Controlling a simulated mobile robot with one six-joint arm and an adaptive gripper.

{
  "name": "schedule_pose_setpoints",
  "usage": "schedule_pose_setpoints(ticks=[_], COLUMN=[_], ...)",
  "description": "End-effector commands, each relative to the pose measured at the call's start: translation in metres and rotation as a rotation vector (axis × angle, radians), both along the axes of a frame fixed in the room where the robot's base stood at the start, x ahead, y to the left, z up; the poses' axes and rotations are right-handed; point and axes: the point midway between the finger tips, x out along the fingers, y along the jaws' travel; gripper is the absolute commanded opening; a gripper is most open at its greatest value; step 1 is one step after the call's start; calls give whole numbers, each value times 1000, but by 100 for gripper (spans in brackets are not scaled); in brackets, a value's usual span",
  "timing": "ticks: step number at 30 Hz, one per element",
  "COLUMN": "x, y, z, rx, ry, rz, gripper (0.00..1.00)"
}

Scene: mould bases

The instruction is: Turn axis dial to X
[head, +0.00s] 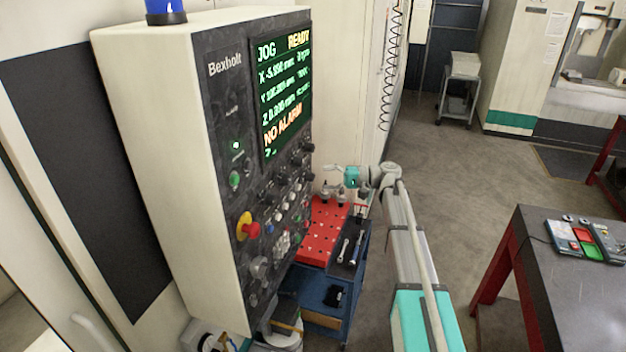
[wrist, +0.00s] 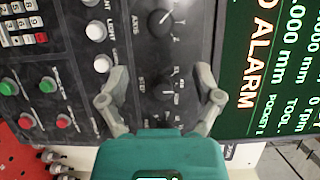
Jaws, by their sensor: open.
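The axis dial (wrist: 163,22) is a dark round knob with a light pointer mark, near the top middle of the wrist view, beside the printed word AXIS. Letters stand to its right, and Y seems readable; I cannot tell for sure which one it points at. My gripper (wrist: 160,72) is open and empty. Its two grey fingers are spread wide, with the STEP dial (wrist: 168,93) showing between them and the axis dial just beyond the tips. In the head view my gripper (head: 328,180) is at the right side of the control panel; I cannot single out the axis dial there.
The screen (head: 284,95) reads JOG, READY and NO ALARM. Other knobs and push buttons (wrist: 48,84) crowd the panel, with a red emergency stop (head: 250,229) lower left. A red tool tray (head: 318,235) on a blue cart stands below my gripper.

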Motion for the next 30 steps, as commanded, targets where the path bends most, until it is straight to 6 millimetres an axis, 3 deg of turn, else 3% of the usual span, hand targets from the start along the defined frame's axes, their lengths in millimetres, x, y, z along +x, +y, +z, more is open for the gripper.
schedule_pose_setpoints(ticks=[6,21,26,30], x=[1,0,-14,-36], y=[-15,-16,-11,-5], z=[0,-2,-28,-70], rx=[0,-3,-68,-183], ry=[0,0,7,18], rz=[0,0,-2,-5], gripper=[82,82,82,82])
